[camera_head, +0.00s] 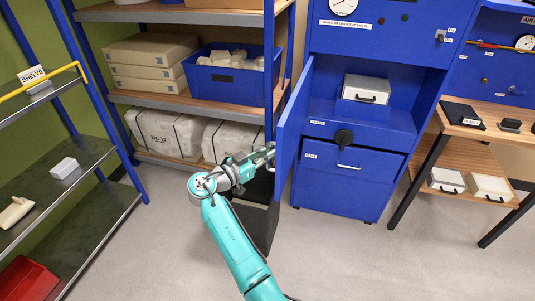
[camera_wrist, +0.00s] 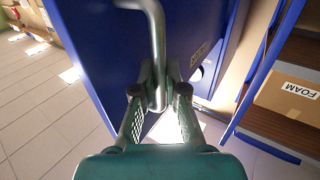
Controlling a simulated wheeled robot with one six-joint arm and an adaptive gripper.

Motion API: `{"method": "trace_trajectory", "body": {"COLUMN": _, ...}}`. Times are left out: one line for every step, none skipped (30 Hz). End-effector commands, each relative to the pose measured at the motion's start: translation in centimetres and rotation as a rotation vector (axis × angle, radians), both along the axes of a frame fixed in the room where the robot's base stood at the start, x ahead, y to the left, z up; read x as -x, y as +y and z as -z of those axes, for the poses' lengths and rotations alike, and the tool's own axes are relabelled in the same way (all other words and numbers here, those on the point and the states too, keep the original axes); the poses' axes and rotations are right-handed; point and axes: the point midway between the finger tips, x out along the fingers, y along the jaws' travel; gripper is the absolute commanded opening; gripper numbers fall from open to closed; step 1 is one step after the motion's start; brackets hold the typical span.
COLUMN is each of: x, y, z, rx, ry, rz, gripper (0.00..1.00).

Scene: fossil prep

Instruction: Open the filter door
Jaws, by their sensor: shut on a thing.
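The blue filter door (camera_head: 292,125) stands swung open at the left side of the blue cabinet (camera_head: 372,40), seen nearly edge-on in the head view. In the wrist view the door's blue face (camera_wrist: 110,45) fills the upper middle. My gripper (camera_head: 268,152) is at the door's outer face. In the wrist view my gripper (camera_wrist: 158,95) is shut on the grey metal door handle (camera_wrist: 157,40), a bent bar between the two fingers. Inside the opened compartment sits a white box with a dark handle (camera_head: 366,89).
A shelf rack with a blue bin (camera_head: 232,75) and wrapped white blocks (camera_head: 165,132) stands close left of the door. Grey floor in front is clear.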

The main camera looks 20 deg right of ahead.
Motion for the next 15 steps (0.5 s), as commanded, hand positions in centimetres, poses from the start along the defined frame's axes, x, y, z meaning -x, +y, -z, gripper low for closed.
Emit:
{"method": "trace_trajectory", "body": {"x": -0.05, "y": -0.16, "z": 0.09, "rx": -0.001, "ry": 0.002, "rz": 0.0, "gripper": 0.13}}
{"method": "trace_trajectory", "body": {"x": -0.04, "y": -0.17, "z": 0.09, "rx": -0.001, "ry": 0.002, "rz": 0.0, "gripper": 0.21}}
{"method": "trace_trajectory", "body": {"x": -0.04, "y": -0.16, "z": 0.08, "rx": -0.001, "ry": 0.002, "rz": 0.0, "gripper": 0.31}}
{"method": "trace_trajectory", "body": {"x": -0.04, "y": -0.15, "z": 0.08, "rx": -0.001, "ry": 0.001, "rz": 0.0, "gripper": 0.37}}
{"method": "trace_trajectory", "body": {"x": -0.03, "y": -0.14, "z": 0.08, "rx": -0.001, "ry": 0.001, "rz": 0.0, "gripper": 0.37}}
{"method": "trace_trajectory", "body": {"x": -0.03, "y": -0.12, "z": 0.07, "rx": -0.001, "ry": 0.001, "rz": 0.0, "gripper": 0.37}}
{"method": "trace_trajectory", "body": {"x": -0.02, "y": -0.11, "z": 0.06, "rx": -0.001, "ry": 0.001, "rz": 0.0, "gripper": 0.37}}
{"method": "trace_trajectory", "body": {"x": -0.02, "y": -0.11, "z": 0.06, "rx": -0.001, "ry": 0.001, "rz": 0.0, "gripper": 0.37}}
{"method": "trace_trajectory", "body": {"x": -0.02, "y": -0.1, "z": 0.06, "rx": -0.001, "ry": 0.001, "rz": 0.0, "gripper": 0.37}}
{"method": "trace_trajectory", "body": {"x": -0.01, "y": -0.09, "z": 0.06, "rx": -0.001, "ry": 0.001, "rz": 0.0, "gripper": 0.37}}
{"method": "trace_trajectory", "body": {"x": -0.01, "y": -0.08, "z": 0.05, "rx": -0.001, "ry": 0.001, "rz": 0.0, "gripper": 0.37}}
{"method": "trace_trajectory", "body": {"x": -0.01, "y": -0.07, "z": 0.05, "rx": -0.001, "ry": 0.001, "rz": 0.0, "gripper": 0.37}}
{"method": "trace_trajectory", "body": {"x": 0.01, "y": -0.04, "z": 0.05, "rx": -0.001, "ry": 0.001, "rz": 0.0, "gripper": 0.37}}
{"method": "trace_trajectory", "body": {"x": 0.03, "y": 0.04, "z": 0.05, "rx": -0.001, "ry": 0.001, "rz": 0.0, "gripper": 0.37}}
{"method": "trace_trajectory", "body": {"x": 0.08, "y": 0.21, "z": 0.05, "rx": -0.001, "ry": 0.001, "rz": -0.001, "gripper": 0.37}}
